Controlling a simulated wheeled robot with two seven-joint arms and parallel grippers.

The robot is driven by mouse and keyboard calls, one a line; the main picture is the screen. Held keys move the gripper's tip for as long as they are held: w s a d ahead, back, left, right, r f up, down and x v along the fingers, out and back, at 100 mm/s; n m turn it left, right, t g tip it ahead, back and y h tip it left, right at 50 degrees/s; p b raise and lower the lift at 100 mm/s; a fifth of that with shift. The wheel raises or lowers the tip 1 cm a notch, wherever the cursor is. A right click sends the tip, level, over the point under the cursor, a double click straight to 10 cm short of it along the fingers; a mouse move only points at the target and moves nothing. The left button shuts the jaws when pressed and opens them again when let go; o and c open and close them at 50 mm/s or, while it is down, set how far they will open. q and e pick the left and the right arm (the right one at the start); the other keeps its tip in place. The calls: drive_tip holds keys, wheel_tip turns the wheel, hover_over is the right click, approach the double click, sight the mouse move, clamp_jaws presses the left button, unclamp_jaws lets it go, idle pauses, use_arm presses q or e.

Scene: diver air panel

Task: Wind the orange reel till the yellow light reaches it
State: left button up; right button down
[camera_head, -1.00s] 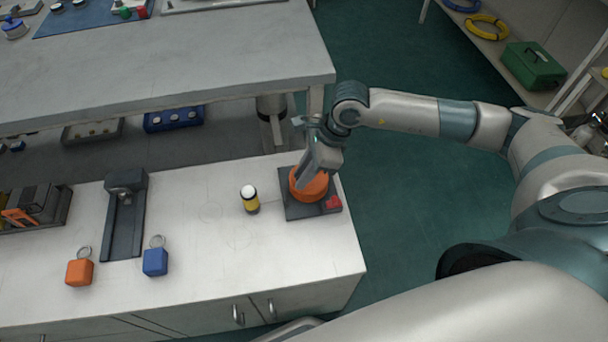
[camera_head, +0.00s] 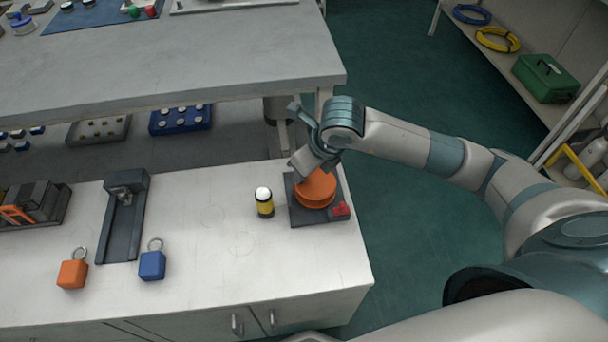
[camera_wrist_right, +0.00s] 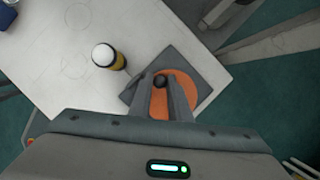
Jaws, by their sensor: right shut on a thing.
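The orange reel (camera_head: 316,190) sits on a dark square base (camera_head: 308,218) near the bench's right end. The yellow light (camera_head: 265,207), a small upright yellow-and-black cylinder with a white top, stands on the bench just left of the base, with a small gap. It also shows in the right wrist view (camera_wrist_right: 109,59). My right gripper (camera_head: 300,166) is over the back left of the reel. The right wrist view shows its fingers (camera_wrist_right: 161,84) shut on a dark knob (camera_wrist_right: 160,80) on the reel (camera_wrist_right: 180,88). No line between light and reel can be made out. My left gripper is out of view.
A red block (camera_head: 341,209) is on the base's front right corner. An orange cube (camera_head: 72,274), a blue cube (camera_head: 152,265) and a dark slotted stand (camera_head: 123,220) are on the left of the bench. A higher grey table (camera_head: 180,60) stands behind.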

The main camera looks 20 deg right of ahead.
drive_tip(key=shift+w+m, duration=0.1)
drive_tip(key=shift+m, duration=0.2)
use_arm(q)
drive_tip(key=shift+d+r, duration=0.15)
use_arm(e)
drive_tip(key=shift+w+d+m+h, duration=0.1)
drive_tip(key=shift+m+h, duration=0.2)
drive_tip(key=shift+m, duration=0.1)
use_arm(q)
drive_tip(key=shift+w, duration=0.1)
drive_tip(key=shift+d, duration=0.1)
use_arm(e)
drive_tip(key=c, duration=1.7)
unclamp_jaws()
drive_tip(key=shift+o, duration=0.2)
